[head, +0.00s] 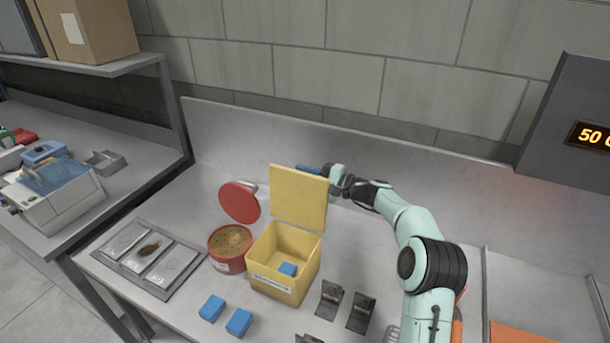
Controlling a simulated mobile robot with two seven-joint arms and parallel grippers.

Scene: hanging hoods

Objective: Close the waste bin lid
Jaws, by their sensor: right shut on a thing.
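The yellow waste bin (283,263) stands on the steel counter with its square lid (299,198) raised upright at the back. The inside is exposed and a blue block (288,269) lies in it. My right gripper (324,172) is at the lid's upper right edge, partly hidden behind it. It is shut on what looks like a dark blue piece (308,168) that shows above the lid's top edge. I cannot tell whether it touches the lid. My left gripper is not in view.
A red tub (229,250) stands left of the bin with its round red lid (239,202) up. Blue blocks (212,307) lie in front. Dark metal holders (331,300) stand front right. A tray (150,258) lies at left. A dark hood (572,135) hangs at right.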

